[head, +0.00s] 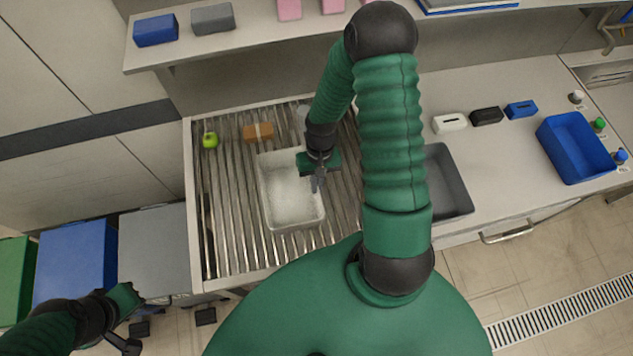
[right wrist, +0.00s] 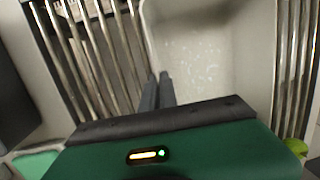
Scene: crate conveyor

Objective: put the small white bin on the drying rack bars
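The small white bin (head: 291,228) is over the metal bars of the drying rack (head: 235,235), near the middle of the rack. It looks upright and seems to rest on the bars, though a small gap below it would be hard to see. My right gripper (head: 318,183) is at the bin's right rim. In the right wrist view the bin (right wrist: 215,45) fills the upper middle, and the gripper's fingers (right wrist: 158,88) are close together at its wall, seemingly pinching it. My left gripper (head: 128,332) is at the lower left, away from the rack; its fingers are unclear.
A green item (head: 210,140) and an orange-brown block (head: 258,132) lie at the rack's back. A dark grey basin (head: 450,190) and a blue bin (head: 575,150) are to the right. A shelf (head: 255,38) overhangs behind. Bars left of the bin are clear.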

